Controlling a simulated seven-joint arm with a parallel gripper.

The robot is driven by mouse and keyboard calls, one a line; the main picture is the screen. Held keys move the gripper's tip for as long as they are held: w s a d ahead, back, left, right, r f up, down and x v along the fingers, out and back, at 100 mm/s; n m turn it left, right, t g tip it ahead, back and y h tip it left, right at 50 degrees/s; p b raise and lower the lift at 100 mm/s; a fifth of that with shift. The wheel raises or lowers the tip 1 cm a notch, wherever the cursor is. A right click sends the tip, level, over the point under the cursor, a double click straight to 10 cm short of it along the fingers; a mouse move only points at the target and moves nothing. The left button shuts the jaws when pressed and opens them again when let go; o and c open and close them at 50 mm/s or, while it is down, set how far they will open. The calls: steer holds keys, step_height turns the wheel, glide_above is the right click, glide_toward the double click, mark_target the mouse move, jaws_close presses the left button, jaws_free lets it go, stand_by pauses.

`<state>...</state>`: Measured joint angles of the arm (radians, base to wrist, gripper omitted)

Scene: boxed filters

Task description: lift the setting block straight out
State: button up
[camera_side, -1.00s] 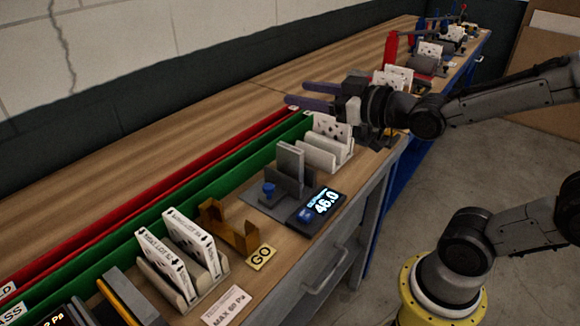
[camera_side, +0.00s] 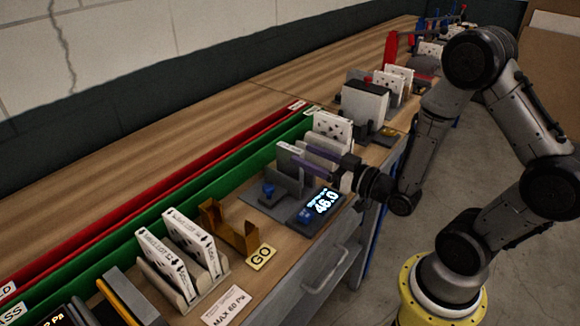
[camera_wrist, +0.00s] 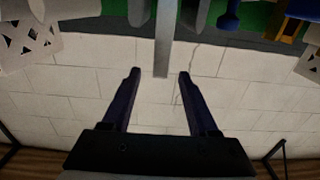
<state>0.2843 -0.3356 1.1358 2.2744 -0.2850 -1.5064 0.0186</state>
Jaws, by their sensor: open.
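The setting block (camera_side: 289,167), a grey upright slab, stands in a dark grey fixture (camera_side: 258,203) with a blue knob (camera_side: 268,189). In the wrist view the slab (camera_wrist: 163,35) appears as a thin grey plate whose end lies between the fingertips, with a gap on either side. My gripper (camera_side: 296,154) is open, its purple fingers level and pointing left at the slab's upper part. It also shows in the wrist view (camera_wrist: 158,74). Contact is not visible. The slab's lower part is partly hidden by the fixture.
A display (camera_side: 320,205) reading 46.0 sits right of the fixture. A rack of white boxed filters (camera_side: 330,128) stands close behind the gripper. A brass bracket (camera_side: 230,226), a GO tag (camera_side: 260,257) and another filter rack (camera_side: 190,290) are nearer the camera. A green channel (camera_side: 170,215) runs behind.

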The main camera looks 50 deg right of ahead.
mark_target(290, 147)
steer(key=w, duration=0.5)
steer(key=shift+w, duration=0.35)
jaws_close()
stand_by(0.7)
steer(key=shift+r, duration=0.1)
